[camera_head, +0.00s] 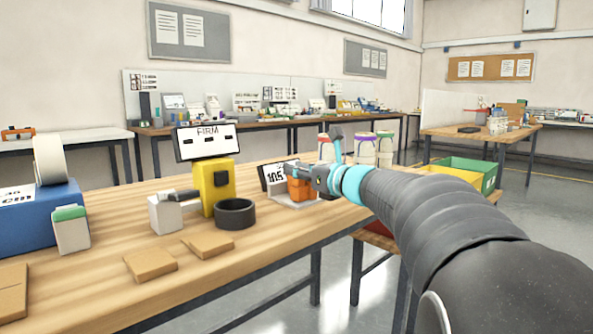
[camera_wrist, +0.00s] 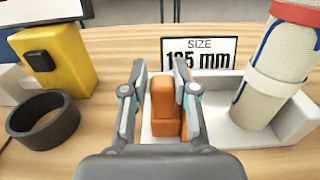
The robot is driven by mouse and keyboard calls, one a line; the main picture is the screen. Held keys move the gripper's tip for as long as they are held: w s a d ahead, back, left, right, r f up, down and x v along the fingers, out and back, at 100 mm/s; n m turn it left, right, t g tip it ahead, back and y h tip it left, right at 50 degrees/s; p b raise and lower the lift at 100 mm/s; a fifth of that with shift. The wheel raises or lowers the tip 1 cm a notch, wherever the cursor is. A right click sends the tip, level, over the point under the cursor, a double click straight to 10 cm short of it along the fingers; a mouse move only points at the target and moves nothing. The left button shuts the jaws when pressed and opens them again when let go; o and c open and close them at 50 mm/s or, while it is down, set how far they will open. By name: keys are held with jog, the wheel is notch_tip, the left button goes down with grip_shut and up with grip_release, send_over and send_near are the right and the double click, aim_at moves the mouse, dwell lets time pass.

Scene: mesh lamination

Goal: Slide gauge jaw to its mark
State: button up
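The orange gauge jaw (camera_wrist: 163,100) stands upright on a white gauge base (camera_wrist: 240,125) in the wrist view. It also shows in the head view (camera_head: 299,190), partly behind my gripper. My gripper (camera_wrist: 167,72) straddles the jaw, one finger on each side. The fingers look apart, with a gap on the left; contact on the right is unclear. A size card (camera_wrist: 222,50) reading "SIZE" and "mm" stands behind the base, its number partly covered by a finger. A pale mesh roll (camera_wrist: 275,75) leans at the base's right end. No mark is clearly visible.
A black ring (camera_head: 235,213) and a yellow device (camera_head: 217,187) with a "FIRM" display (camera_head: 205,142) stand left of the gauge. Brown pads (camera_head: 150,263) lie nearer the front. A blue box (camera_head: 38,215) is at far left. The front tabletop right of the pads is clear.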

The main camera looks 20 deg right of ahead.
jog(key=o, duration=0.3)
jog(key=shift+a, duration=0.3)
jog(key=shift+d, duration=0.1)
jog(key=shift+s+d, duration=0.1)
jog(key=shift+d, duration=0.05)
jog(key=shift+s+d, duration=0.2)
jog(key=shift+s, duration=0.1)
jog(key=v, duration=1.1)
jog(key=shift+s+a, duration=0.1)
